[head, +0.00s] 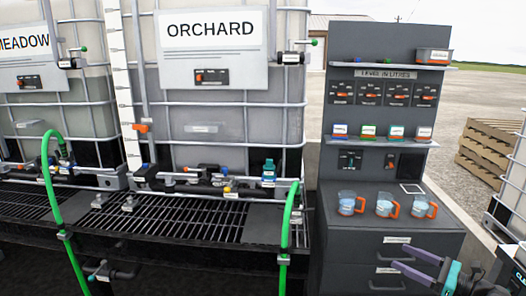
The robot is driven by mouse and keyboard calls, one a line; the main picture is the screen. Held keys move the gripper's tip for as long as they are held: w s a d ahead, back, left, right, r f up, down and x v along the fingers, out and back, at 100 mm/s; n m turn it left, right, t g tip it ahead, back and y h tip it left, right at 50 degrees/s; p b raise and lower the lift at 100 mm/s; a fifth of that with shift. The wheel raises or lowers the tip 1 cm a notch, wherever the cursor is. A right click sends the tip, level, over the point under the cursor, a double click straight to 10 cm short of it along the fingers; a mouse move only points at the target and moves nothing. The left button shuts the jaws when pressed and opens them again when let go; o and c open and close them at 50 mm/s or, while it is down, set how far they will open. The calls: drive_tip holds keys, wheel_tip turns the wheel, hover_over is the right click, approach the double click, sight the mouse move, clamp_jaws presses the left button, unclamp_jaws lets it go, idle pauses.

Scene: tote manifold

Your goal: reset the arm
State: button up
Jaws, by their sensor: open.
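My gripper (419,271) is at the lower right of the head view. Its two purple fingers are spread apart with nothing between them. It is in front of the drawers (391,269) of the dark grey cabinet and touches nothing that I can see. The rest of the arm runs out of the picture at the lower right.
Jugs with orange handles (384,205) stand on the cabinet top (440,210). Tote tanks labelled ORCHARD (211,29) and MEADOW (25,42) stand at the left on a black grate (180,220). Green hoses (287,225) hang in front. Pallets (490,145) are stacked at the right.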

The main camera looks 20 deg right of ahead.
drive_tip(key=w+a+f+n+g+y, duration=0.15)
drive_tip(key=w+a+f, duration=0.25)
drive_tip(key=a, duration=0.4)
drive_tip(key=w+a+f+g+y, duration=0.2)
drive_tip(key=w+a+f, duration=0.15)
drive_tip(key=a, duration=0.45)
drive_tip(key=w+a+f+n+g+y, duration=0.1)
drive_tip(key=w+a+f+g+y, duration=0.1)
drive_tip(key=w+a+f, duration=0.45)
drive_tip(key=s+a+f+n+g, duration=0.2)
drive_tip(key=s+a+f+g, duration=0.2)
drive_tip(key=a+f, duration=0.55)
drive_tip(key=s+a+f+n+g, duration=0.3)
drive_tip(key=s+a+f+g, duration=0.1)
drive_tip(key=a, duration=1.1)
drive_tip(key=s+a+f+n+g+h, duration=0.35)
drive_tip(key=s+a+f, duration=0.25)
drive_tip(key=s+f, duration=0.25)
drive_tip(key=s+a+f+n+g+h, duration=0.3)
drive_tip(key=s+a+f+n+g, duration=0.15)
drive_tip(key=s+f, duration=0.4)
drive_tip(key=s+d+f+n+h, duration=0.2)
drive_tip(key=s+n+h, duration=0.2)
drive_tip(key=s+n, duration=0.3)
drive_tip(key=s+d+f+n+h, duration=0.1)
drive_tip(key=d+n+h, duration=0.3)
drive_tip(key=d+n, duration=0.4)
drive_tip(key=shift+s+d+f, duration=0.25)
drive_tip(key=shift+d+f, duration=0.25)
drive_tip(key=shift+f, duration=0.4)
